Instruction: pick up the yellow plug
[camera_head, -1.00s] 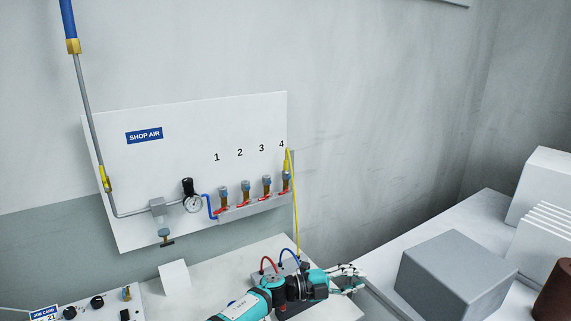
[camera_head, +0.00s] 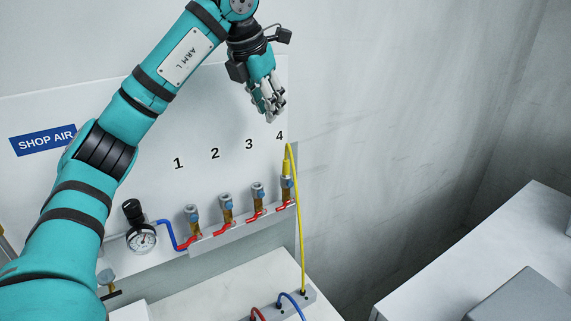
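The yellow plug (camera_head: 287,167) stands upright in the coupling under number 4, at the right end of the valve row. A yellow hose (camera_head: 299,230) loops from its top down to a grey block on the bench. My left gripper (camera_head: 272,116) hangs in front of the white panel, above the number 4 and the plug, fingers pointing down. It is apart from the plug and nothing shows between its fingers. The fingers are seen too edge-on to tell how far they are spread. My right gripper is not in view.
Couplings with red-handled valves sit on a grey manifold (camera_head: 238,229) under numbers 1 to 3. A pressure gauge (camera_head: 142,240) is left of them. The grey block (camera_head: 273,308) also bears red and blue hoses. The wall right of the plug is clear.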

